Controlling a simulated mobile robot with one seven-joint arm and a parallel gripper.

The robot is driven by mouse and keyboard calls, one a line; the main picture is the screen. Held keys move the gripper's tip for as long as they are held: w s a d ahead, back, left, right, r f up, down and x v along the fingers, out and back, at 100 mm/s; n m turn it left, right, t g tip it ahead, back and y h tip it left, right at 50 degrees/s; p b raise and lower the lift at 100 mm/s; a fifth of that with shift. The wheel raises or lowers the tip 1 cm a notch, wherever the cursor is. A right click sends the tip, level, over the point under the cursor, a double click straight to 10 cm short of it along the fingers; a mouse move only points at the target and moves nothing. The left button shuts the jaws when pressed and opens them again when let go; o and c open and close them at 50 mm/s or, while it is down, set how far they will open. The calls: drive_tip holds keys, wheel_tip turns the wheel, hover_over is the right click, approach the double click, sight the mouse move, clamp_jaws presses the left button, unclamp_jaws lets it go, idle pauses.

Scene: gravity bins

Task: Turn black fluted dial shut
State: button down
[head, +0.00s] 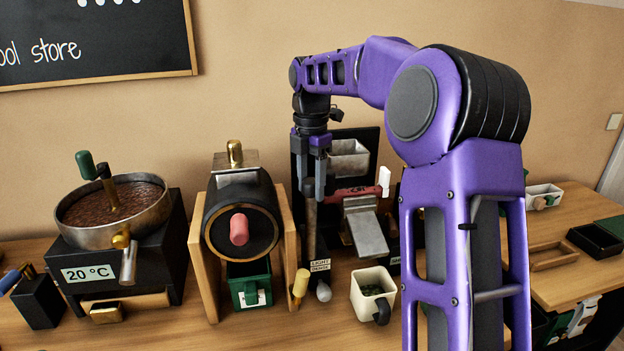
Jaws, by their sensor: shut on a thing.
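My gripper (311,190) hangs pointing down in the middle of the head view, in front of the dark bin stand at the wall. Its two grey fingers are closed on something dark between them. This is where the black fluted dial seems to be, but the fingers hide it and I cannot make out its flutes or how far it is turned. A grey tube shows below the fingers, above a small label (320,265) that reads "LIGHT" on its top line.
A wooden-sided drum roaster (240,222) with a pink knob stands close left of my gripper. A metal chute (367,235) and red bar (355,194) are close right. A white cup of dark beans (360,305) stands below. A bean pan (140,232) is far left.

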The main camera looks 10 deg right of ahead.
sight(311, 180)
drive_tip(key=shift+c, duration=2.2)
unclamp_jaws()
drive_tip(key=shift+r, duration=2.5)
